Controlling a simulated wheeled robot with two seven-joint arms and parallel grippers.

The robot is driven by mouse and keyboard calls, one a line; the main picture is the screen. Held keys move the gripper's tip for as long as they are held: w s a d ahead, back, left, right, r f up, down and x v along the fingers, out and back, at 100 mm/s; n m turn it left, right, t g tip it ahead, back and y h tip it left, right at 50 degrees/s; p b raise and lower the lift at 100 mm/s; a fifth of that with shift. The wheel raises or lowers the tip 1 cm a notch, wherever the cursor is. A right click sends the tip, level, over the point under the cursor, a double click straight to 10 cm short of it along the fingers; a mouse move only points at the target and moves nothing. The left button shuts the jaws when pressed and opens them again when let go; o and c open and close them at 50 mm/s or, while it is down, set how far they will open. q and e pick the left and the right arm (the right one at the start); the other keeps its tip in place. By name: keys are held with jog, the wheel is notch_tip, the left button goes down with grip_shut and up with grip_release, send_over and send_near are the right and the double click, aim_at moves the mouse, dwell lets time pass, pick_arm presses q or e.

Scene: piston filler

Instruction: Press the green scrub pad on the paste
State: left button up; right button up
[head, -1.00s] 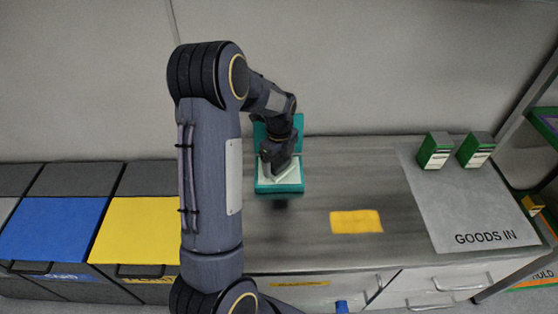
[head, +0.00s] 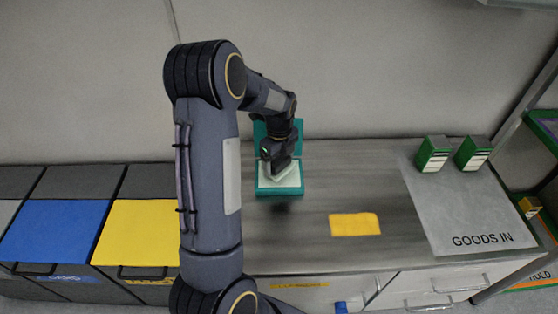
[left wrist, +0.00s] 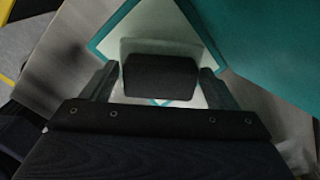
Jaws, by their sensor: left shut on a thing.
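A teal open box (head: 280,191) with a raised lid (head: 260,131) stands on the bench, with a pale surface inside its base. My left gripper (head: 279,166) reaches down over this base. In the left wrist view its two fingers (left wrist: 159,85) are shut on the sides of a dark block. A pale greenish pad (left wrist: 150,47) shows around and under the block, so it looks like a scrub pad with a dark handle. The white paste surface (left wrist: 130,22) shows inside the teal rim. I cannot tell whether the pad touches it. My right gripper is not in view.
A yellow cloth-like sheet (head: 355,224) lies on the bench at right of the box. Two green-and-white cartons (head: 433,154) (head: 474,153) stand on the grey GOODS IN mat (head: 470,215). Blue (head: 52,230) and yellow (head: 140,230) lidded bins stand at left. A wall is behind.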

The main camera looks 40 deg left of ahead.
aim_at(279, 159)
pick_arm(q)
jog(key=shift+r+p, duration=1.7)
jog(key=shift+r, duration=0.8)
jog(key=w+d+r+n+p, duration=0.1)
jog(key=d+r+n+p, duration=0.4)
jog(key=d+n, duration=0.4)
jog(key=w+d+r+n+p, duration=0.1)
jog(key=d+r+n+p, duration=0.4)
jog(key=d+n, duration=0.4)
jog(key=shift+w+d+r+n, duration=0.3)
jog(key=shift+r+n, duration=0.2)
jog(key=shift+r, duration=0.3)
